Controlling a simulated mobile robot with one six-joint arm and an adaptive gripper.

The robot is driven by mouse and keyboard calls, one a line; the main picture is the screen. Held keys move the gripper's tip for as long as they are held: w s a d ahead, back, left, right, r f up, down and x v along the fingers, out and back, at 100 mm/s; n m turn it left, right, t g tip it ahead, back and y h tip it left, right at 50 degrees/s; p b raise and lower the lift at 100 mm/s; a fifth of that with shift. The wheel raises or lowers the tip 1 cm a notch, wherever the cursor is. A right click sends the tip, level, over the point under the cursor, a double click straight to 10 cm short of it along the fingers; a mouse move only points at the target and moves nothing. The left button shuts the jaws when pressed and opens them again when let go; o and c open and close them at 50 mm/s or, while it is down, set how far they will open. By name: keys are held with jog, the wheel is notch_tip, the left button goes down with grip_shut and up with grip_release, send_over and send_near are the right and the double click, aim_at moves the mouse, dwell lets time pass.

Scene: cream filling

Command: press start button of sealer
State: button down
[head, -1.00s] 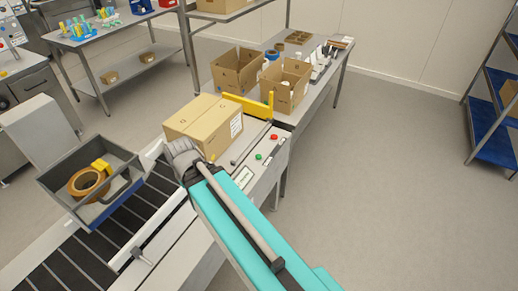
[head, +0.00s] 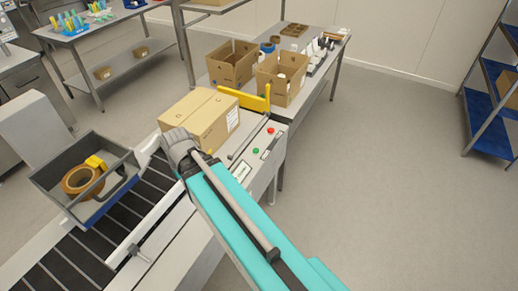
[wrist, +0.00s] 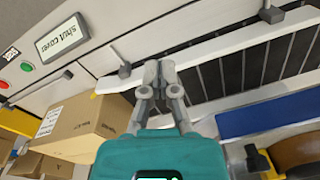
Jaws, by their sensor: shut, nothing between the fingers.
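The sealer's side panel carries a green button (head: 257,150) and a red button (head: 270,131). In the wrist view the green button (wrist: 27,68) and red button (wrist: 4,84) are at the far left, beside a display (wrist: 62,40) reading "shut cover". A closed carton (head: 200,118) sits on the sealer by its yellow bar (head: 243,98); the carton (wrist: 80,125) also shows at lower left in the wrist view. My gripper (wrist: 158,70) is shut and empty, apart from the buttons, to the right of the display in the wrist view. In the head view my arm hides the fingers.
Behind the sealer, a table holds open cartons (head: 232,65) and (head: 281,78). The floor (head: 380,180) at right is clear.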

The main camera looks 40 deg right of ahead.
jog(key=w+d+f+n+t+y+b, duration=0.15)
jog(key=w+d+f+b, duration=0.3)
jog(key=d, duration=0.45)
jog(key=w+d+f+n+t+y+b, duration=0.1)
jog(key=w+d+f+t+b, duration=0.25)
jog(key=d, duration=0.65)
jog(key=d+f+n+t+b, duration=0.1)
jog(key=d+b, duration=0.6)
jog(key=d, duration=1.8)
jog(key=shift+w+d+f+n+t+b, duration=0.25)
jog(key=shift+f+n+t+b, duration=0.1)
jog(key=shift+f+t, duration=0.6)
jog(key=shift+w+y, duration=0.1)
jog(key=shift+y, duration=0.15)
jog(key=b, duration=0.8)
send_over(257, 150)
notch_tip(257, 150, down, 7)
jog(key=shift+f, duration=0.2)
jog(key=shift+s+f+b, duration=0.2)
jog(key=shift+f+b, duration=1.3)
jog(key=shift+f, duration=0.25)
